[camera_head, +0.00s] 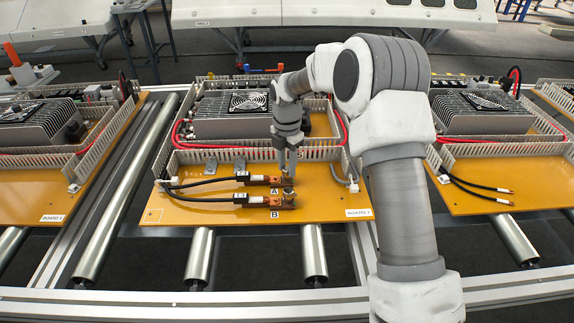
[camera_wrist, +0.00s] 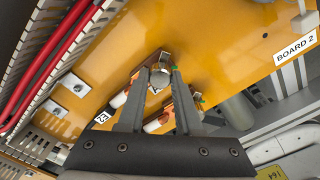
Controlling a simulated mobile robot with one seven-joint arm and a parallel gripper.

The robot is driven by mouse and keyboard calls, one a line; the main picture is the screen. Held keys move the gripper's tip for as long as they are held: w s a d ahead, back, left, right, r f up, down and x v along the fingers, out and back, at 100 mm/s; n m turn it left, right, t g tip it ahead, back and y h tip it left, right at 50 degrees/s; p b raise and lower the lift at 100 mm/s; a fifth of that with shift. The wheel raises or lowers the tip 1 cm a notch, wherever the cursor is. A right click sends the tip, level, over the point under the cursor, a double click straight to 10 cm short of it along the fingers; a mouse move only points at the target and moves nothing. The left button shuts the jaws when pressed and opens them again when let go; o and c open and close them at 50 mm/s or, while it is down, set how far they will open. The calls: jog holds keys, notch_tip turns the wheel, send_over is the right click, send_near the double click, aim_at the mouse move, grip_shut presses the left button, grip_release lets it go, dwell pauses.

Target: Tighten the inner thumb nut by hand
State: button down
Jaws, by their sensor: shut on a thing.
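My gripper (camera_head: 288,172) reaches down over the upper cable row, marked A, on the middle orange board (camera_head: 225,212). In the wrist view its two fingers are closed around the round metal inner thumb nut (camera_wrist: 160,77), which sits on a small terminal bracket. The nut also shows at the fingertips in the head view (camera_head: 288,182). The outer thumb nut (camera_head: 289,197) stands on the row marked B, nearer the front edge, apart from the fingers. Two black cables (camera_head: 205,182) with orange ends run to these terminals. In the wrist view the fingers hide part of the second terminal.
White slotted wiring duct (camera_head: 215,157) and a red cable run behind the terminals. A grey finned unit with a fan (camera_head: 248,102) stands farther back. Similar boards lie left (camera_head: 30,190) and right (camera_head: 480,200) on metal rollers. The board's front strip is clear.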

jog(key=shift+m, duration=0.3)
